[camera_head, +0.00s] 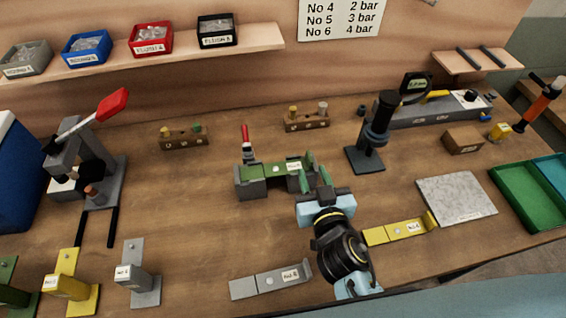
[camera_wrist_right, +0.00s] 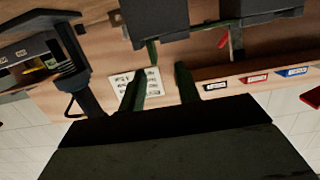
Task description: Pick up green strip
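A green strip (camera_head: 264,171) with a white label lies across a grey fixture (camera_head: 251,189) with a red-handled clamp at mid-table. My right gripper (camera_head: 316,178) is at the right end of this fixture, its green fingers pointing toward the back. In the right wrist view its fingers (camera_wrist_right: 160,80) are apart with nothing visible between them. The fixture's grey blocks (camera_wrist_right: 155,18) are just beyond the fingertips there. I cannot tell whether a finger touches the strip. Another green piece (camera_head: 10,279) is at the far left edge. My left gripper is not in view.
A grey strip (camera_head: 268,282) and a yellow strip (camera_head: 396,231) lie near the front. A black post stand (camera_head: 368,150) is right of the fixture, close to my right arm. A grey slab (camera_head: 456,198) and green tray (camera_head: 528,190) are at right.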

